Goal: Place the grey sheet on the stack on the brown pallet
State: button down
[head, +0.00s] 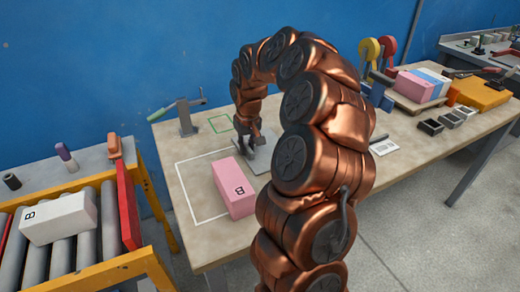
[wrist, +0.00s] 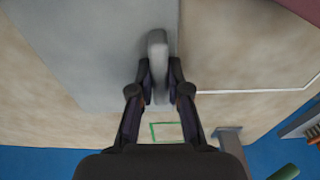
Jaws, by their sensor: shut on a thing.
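The grey sheet (head: 262,161) is flat at the table's middle, between the pink block and my arm. In the wrist view the grey sheet (wrist: 95,50) fills the upper left, with an upright grey grip piece (wrist: 158,50) on it. My gripper (head: 253,146) is over the sheet; in the wrist view my gripper (wrist: 159,85) is shut on that grip piece. I cannot tell whether the sheet touches the table. The brown pallet (head: 403,101) is at the table's far right, bearing a stack (head: 416,87) of pink, blue and white pieces.
A green square outline (head: 221,124) and a clamp (head: 185,122) are behind. Small dark-topped blocks (head: 450,120) and an orange-yellow piece (head: 482,95) are near the pallet.

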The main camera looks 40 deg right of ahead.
jog(key=shift+r, duration=0.1)
notch_tip(320, 180, up, 10)
jog(key=shift+b, duration=0.3)
